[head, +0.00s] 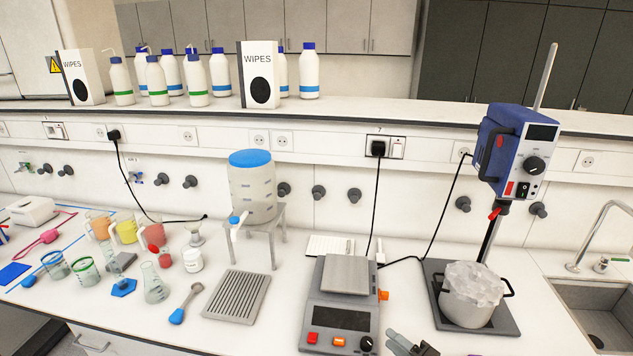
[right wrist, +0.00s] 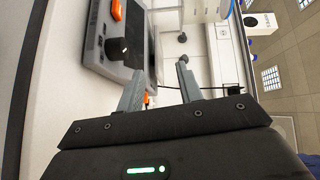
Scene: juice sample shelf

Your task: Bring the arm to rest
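My right gripper (head: 408,345) shows at the bottom edge of the head view, just right of the balance and in front of the pot. In the right wrist view its two grey fingers (right wrist: 158,88) are spread apart with nothing between them, so it is open and empty. The balance (head: 341,300), with a square metal plate and orange buttons, stands close to its left. It also shows at the upper left of the right wrist view (right wrist: 122,40). My left gripper is in neither view.
A pot (head: 470,305) heaped with pale chunks stands under a blue overhead stirrer (head: 515,150). A sink (head: 600,325) is at the right. A dispenser jug (head: 252,190) on a stand, a ribbed tray (head: 237,297) and several beakers crowd the left. Free bench lies between pot and sink.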

